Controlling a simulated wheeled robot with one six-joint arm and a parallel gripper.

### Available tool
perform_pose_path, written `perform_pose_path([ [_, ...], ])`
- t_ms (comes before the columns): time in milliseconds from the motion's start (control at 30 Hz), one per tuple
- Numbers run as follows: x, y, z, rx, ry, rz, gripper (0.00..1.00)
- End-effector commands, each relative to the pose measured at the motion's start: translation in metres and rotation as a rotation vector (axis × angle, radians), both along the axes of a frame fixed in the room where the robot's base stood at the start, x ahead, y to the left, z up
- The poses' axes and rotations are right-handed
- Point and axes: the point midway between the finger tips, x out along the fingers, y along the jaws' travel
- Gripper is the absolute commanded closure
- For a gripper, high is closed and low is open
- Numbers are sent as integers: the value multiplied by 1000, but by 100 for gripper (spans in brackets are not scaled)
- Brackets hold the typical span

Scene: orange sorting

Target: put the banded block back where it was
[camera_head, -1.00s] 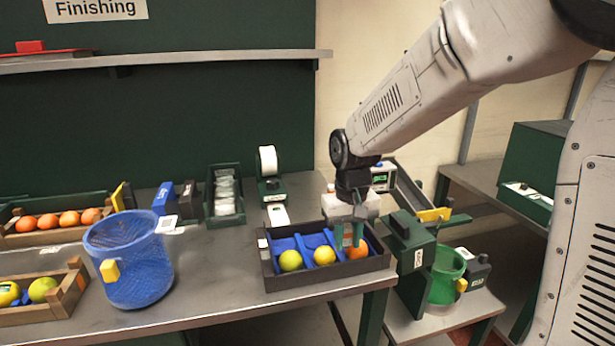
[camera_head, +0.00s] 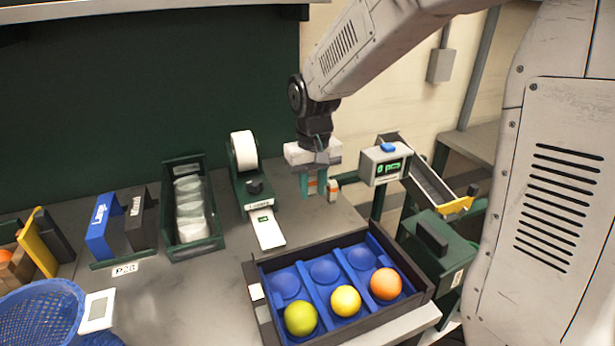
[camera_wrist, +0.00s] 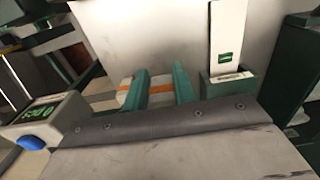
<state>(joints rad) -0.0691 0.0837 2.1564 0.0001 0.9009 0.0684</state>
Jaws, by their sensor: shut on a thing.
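The banded block (camera_head: 312,187) is white with an orange band. My gripper (camera_head: 313,183) is shut on it, behind the fruit tray and right of the label printer. In the wrist view, the block (camera_wrist: 159,91) shows between the two teal fingers of my gripper (camera_wrist: 160,88). I cannot tell whether the held block touches the counter.
A dark tray (camera_head: 262,318) with blue compartments holds a green, a yellow and an orange fruit in its front row. The label printer (camera_head: 250,187) stands left of my gripper, the display box (camera_head: 385,165) right of it. The counter (camera_head: 190,290) left of the tray has free room.

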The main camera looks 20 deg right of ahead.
Motion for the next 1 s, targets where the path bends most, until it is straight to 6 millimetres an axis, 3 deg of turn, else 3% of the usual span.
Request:
perform_pose_path([
  [600, 0, 0, -50, 0, 1, 0, 96],
  [1000, 0, 0, -56, 0, 0, -1, 96],
])
